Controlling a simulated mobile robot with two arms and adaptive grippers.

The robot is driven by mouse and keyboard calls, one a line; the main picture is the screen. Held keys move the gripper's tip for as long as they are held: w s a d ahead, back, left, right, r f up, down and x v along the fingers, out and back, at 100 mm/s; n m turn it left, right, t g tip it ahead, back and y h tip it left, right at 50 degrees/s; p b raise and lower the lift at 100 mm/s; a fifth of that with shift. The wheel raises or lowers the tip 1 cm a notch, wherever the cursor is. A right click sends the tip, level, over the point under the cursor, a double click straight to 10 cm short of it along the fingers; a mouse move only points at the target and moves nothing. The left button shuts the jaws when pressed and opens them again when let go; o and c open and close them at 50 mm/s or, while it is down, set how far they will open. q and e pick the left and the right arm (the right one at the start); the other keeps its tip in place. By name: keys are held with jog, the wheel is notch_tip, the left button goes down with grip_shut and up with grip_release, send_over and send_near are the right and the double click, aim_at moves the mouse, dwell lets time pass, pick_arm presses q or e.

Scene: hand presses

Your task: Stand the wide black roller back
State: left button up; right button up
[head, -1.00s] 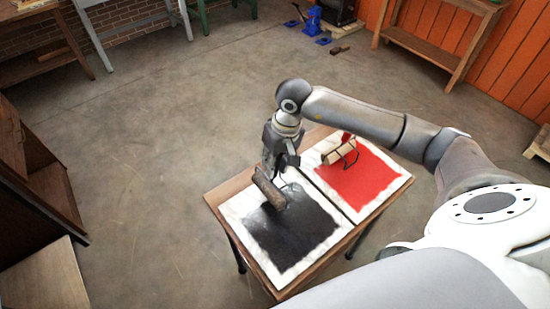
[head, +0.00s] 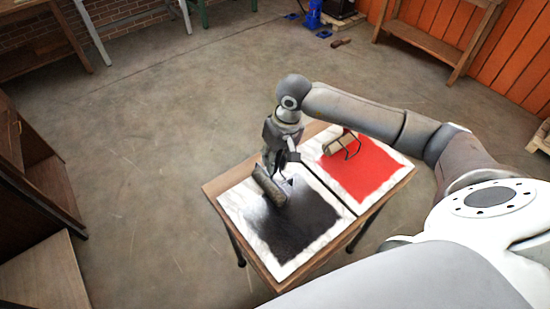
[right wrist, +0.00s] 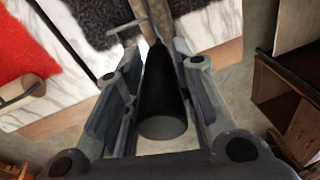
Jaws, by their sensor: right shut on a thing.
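The wide black roller (head: 268,186) has a dark, brown-grey cylinder. It is over the far-left part of the black ink patch (head: 300,225) on a white marble slab (head: 236,208). I cannot tell if it touches the slab. My right gripper (head: 280,160) is above it, shut on its handle. In the right wrist view the black handle (right wrist: 163,95) lies between the two fingers of my right gripper (right wrist: 155,85), its round end towards the camera. My left gripper is not in view.
A second roller (head: 340,143) with a wire frame stands on the red ink patch (head: 360,178) of the neighbouring slab. Both slabs lie on a small wooden table (head: 212,187). A wooden shelf (head: 50,180) stands at the left. The floor between is clear.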

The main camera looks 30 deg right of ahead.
dwell(0.4)
jog(key=o, duration=1.1)
jog(key=shift+c, duration=0.2)
jog(key=shift+o, duration=0.5)
jog(key=o, duration=0.3)
jog(key=shift+s+d+r+p, duration=0.2)
jog(key=shift+r+p, duration=0.35)
jog(key=shift+r, duration=0.9)
jog(key=shift+s+d+r+p, duration=0.1)
jog(key=shift+d+r+p, duration=0.35)
jog(key=shift+r, duration=1.05)
jog(key=shift+s+r+p, duration=0.1)
jog(key=shift+r+p, duration=0.6)
jog(key=shift+r, duration=0.75)
